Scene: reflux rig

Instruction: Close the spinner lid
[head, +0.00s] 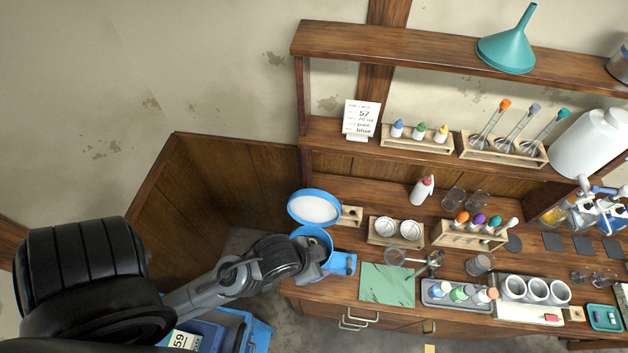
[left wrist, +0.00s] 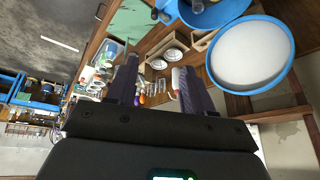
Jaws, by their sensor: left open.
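The blue spinner (head: 345,264) stands at the left end of the bench. Its round lid (head: 315,207), blue-rimmed with a pale inside, is raised open at the back. In the left wrist view the lid (left wrist: 250,55) is at the upper right, beside the spinner body (left wrist: 215,12). My left gripper (head: 316,266) is in front of the spinner in the head view and partly covers its body. In the left wrist view its two fingers (left wrist: 160,82) are apart with nothing between them, and the lid lies to their right. My right gripper is not in view.
Right of the spinner are a wooden holder with two white dishes (head: 396,232), a green mat (head: 387,285) and a ring clamp (head: 395,256). A tube rack (head: 470,236) and a bottle tray (head: 459,294) stand further right. A shelf (head: 440,62) runs above the bench.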

